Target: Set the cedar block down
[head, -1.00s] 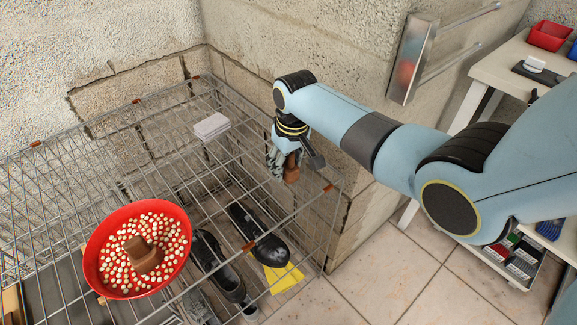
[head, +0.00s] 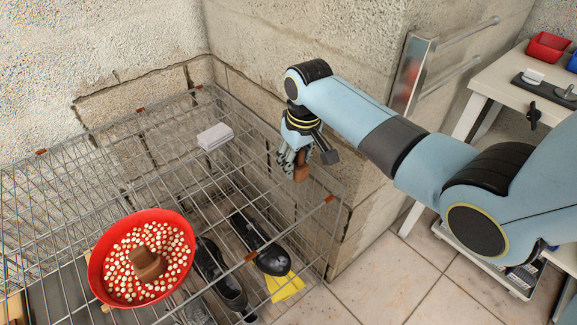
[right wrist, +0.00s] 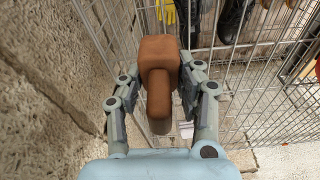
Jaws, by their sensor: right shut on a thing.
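The cedar block (right wrist: 160,48) is a reddish-brown block with a rounded peg-like part pointing toward the wrist camera. My right gripper (right wrist: 160,85) has its two fingers closed on either side of it. In the head view the right gripper (head: 294,164) points down near the right edge of the wire rack (head: 255,258), with the block (head: 303,173) showing at its fingertips. The gripper hides part of the block there. I cannot tell how high the block is above the wires. My left gripper is not in view.
A red bowl (head: 97,255) of pale balls stands on the rack with another brown block (head: 147,264) in it. A white stack (head: 215,136) lies farther back. Black shoes (head: 268,252) and a yellow cloth (head: 285,286) show below the wires. Concrete walls stand close behind the gripper.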

